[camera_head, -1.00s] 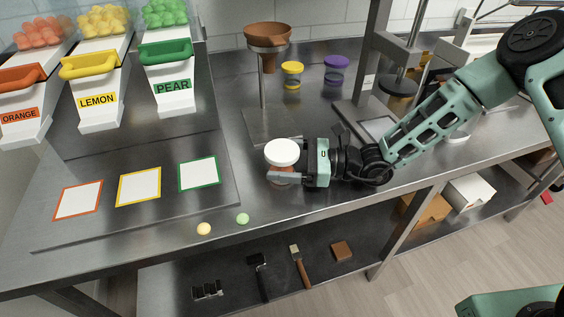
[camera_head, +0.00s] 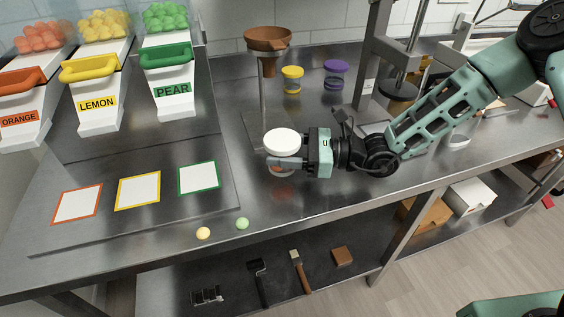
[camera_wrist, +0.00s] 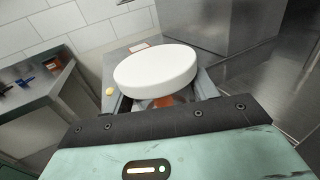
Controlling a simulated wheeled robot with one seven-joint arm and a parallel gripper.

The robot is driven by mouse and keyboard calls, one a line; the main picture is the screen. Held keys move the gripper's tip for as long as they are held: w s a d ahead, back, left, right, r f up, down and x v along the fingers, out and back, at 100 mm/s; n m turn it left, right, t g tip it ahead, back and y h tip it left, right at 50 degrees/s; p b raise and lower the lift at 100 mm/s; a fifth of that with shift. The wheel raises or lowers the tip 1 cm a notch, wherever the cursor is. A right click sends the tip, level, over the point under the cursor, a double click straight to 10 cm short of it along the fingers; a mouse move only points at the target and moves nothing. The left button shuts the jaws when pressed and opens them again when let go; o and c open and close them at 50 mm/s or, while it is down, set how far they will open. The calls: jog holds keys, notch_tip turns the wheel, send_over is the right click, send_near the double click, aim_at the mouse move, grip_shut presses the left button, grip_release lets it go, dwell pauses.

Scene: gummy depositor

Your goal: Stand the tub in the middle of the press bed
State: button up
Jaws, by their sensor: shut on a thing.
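The tub (camera_head: 281,142) has a white lid and a clear body with orange contents. My gripper (camera_head: 284,160) is shut around its body, below the lid. The tub looks upright and held just above the bench. In the wrist view the white lid (camera_wrist: 155,70) hides most of the tub, with a bit of orange below it. The press (camera_head: 376,60) stands to the right and behind my gripper, with a dark round press head (camera_head: 400,90) on a rod. My arm hides much of the press bed (camera_head: 368,120).
A brown funnel on a stand (camera_head: 267,40) rises behind the tub. A yellow-lidded tub (camera_head: 292,80) and a purple-lidded tub (camera_head: 335,75) stand farther back. Yellow (camera_head: 203,233) and green (camera_head: 242,223) gummies lie near the front edge. Three bordered cards lie left.

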aim_at(282, 139)
notch_tip(282, 139, up, 6)
jog(key=shift+f, duration=0.1)
jog(key=w+d+f+m+t+h+b, duration=0.1)
jog(key=d+m+t+b, duration=0.1)
jog(key=d, duration=0.8)
jog(key=w+d+f+m+t+h+b, duration=0.1)
jog(key=d+t, duration=0.3)
jog(key=d, duration=0.5)
jog(key=w+d+f+m+t+h+b, duration=0.1)
jog(key=w+d+f+m+t+b, duration=0.1)
jog(key=d, duration=0.8)
jog(key=shift+w+d+f+m+t+h+b, duration=0.15)
jog(key=shift+w+f+m+t+h+b, duration=0.05)
jog(key=shift+f+m+b, duration=0.2)
jog(key=shift+w+d+f+m+t+h+b, duration=0.2)
jog(key=shift+f+b, duration=0.1)
jog(key=shift+b, duration=0.15)
jog(key=s+d+m+t+h+b, duration=0.2)
jog(key=s+d+m+t+h, duration=0.1)
jog(key=d, duration=0.8)
jog(key=p+x, duration=0.1)
jog(key=x, duration=1)
jog(key=r+p+x, duration=0.1)
jog(key=x, duration=0.5)
jog(key=shift+w+a+p, duration=0.1)
jog(key=shift+p, duration=0.25)
jog(key=shift+w+a+f, duration=0.2)
jog(key=shift+w, duration=0.05)
jog(key=shift+f+p, duration=0.3)
jog(key=shift+f, duration=1.35)
